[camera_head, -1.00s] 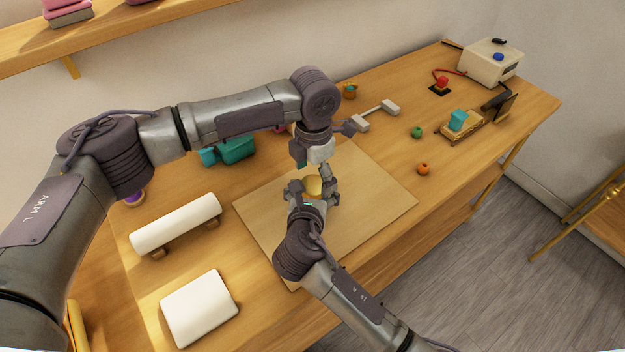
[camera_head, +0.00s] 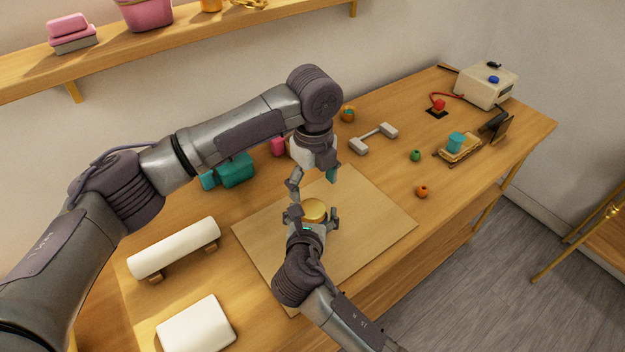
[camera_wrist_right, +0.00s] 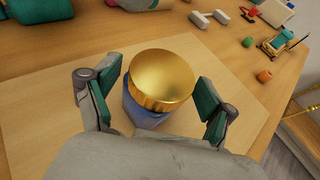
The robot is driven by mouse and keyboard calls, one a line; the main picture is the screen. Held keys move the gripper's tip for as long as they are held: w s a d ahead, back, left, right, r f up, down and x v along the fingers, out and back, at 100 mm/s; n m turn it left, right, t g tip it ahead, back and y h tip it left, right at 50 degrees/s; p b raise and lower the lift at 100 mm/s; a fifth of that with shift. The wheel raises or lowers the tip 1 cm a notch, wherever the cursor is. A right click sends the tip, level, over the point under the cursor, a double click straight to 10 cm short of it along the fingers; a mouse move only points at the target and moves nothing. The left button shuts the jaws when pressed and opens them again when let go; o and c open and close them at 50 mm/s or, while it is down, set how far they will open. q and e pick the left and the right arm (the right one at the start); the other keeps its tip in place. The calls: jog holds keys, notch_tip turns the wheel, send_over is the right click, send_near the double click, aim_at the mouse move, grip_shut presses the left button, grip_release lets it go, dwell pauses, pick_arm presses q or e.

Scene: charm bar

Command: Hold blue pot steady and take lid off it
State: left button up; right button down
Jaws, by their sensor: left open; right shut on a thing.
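The blue pot (camera_wrist_right: 144,116) stands on the board, with its round gold lid (camera_wrist_right: 164,79) on top. The lid also shows in the head view (camera_head: 315,210), where the pot's body is mostly hidden. My right gripper (camera_head: 314,220) is low over the board, shut on the pot with one finger on each side, below the lid. In the right wrist view its teal-padded fingers flank the pot. My left gripper (camera_head: 314,179) is open and empty, just above and behind the lid, with its fingers pointing down and spread apart.
The pot stands on a pale board (camera_head: 375,215). A white roll (camera_head: 174,248) and a white pad (camera_head: 195,325) lie to the left. A teal object (camera_head: 230,171) is behind my left arm. Green (camera_head: 415,155) and orange (camera_head: 422,191) beads lie at right.

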aim_at(313, 208)
pick_arm(q)
jog(key=n, duration=0.4)
jog(key=shift+a+r, duration=0.1)
jog(key=shift+r, duration=0.15)
jog(key=shift+f, duration=0.1)
jog(key=shift+n, duration=0.3)
jog(key=shift+f, duration=3.9)
jog(key=c, duration=1.2)
jog(key=n, duration=0.5)
jog(key=shift+n, duration=0.3)
jog(key=n, duration=0.4)
jog(key=shift+n, duration=0.3)
jog(key=n, duration=0.3)
